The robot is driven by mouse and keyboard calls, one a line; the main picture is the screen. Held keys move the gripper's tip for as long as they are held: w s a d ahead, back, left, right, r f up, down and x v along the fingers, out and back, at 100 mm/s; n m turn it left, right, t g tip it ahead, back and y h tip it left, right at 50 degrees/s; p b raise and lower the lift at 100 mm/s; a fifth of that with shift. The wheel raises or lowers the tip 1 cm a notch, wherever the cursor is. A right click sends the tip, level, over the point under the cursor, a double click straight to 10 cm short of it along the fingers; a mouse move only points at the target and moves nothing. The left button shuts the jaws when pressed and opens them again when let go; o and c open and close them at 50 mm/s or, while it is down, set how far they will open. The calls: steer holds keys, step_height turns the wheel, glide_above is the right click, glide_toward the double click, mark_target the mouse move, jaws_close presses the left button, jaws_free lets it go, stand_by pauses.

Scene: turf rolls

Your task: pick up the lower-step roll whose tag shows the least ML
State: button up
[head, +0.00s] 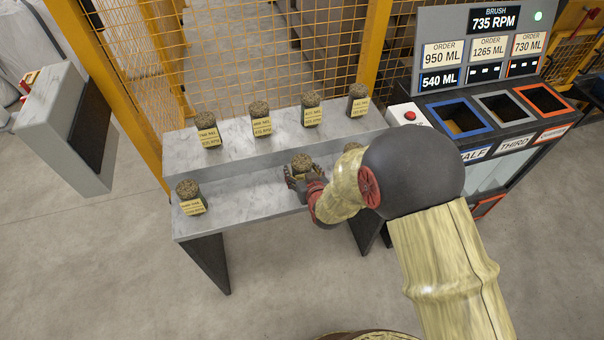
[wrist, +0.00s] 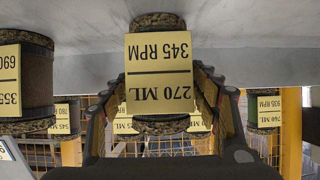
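My gripper (head: 304,181) is at the lower step (head: 246,196), with its fingers on either side of a turf roll (head: 301,162). In the wrist view, which is upside down, this roll's tag (wrist: 159,72) reads 270 ML, 345 RPM. The fingers (wrist: 160,95) look spread, one on each side; I see no clear grip. The roll stands on the step. A neighbouring roll (wrist: 22,80) reads 355 ML and 690 RPM. Another lower-step roll (head: 189,194) stands at the left end; its tag is too small to read. My arm hides part of the step's right side.
Several tagged rolls stand on the upper step (head: 180,152), including one at its right end (head: 357,101). An order console (head: 480,50) with three coloured bins stands at the right. Yellow mesh fencing (head: 250,45) rises behind. A grey cabinet (head: 65,130) is at the left.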

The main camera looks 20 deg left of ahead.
steer(key=c, duration=1.2)
steer(key=shift+r, duration=0.1)
steer(key=shift+c, duration=0.4)
steer(key=shift+r, duration=0.1)
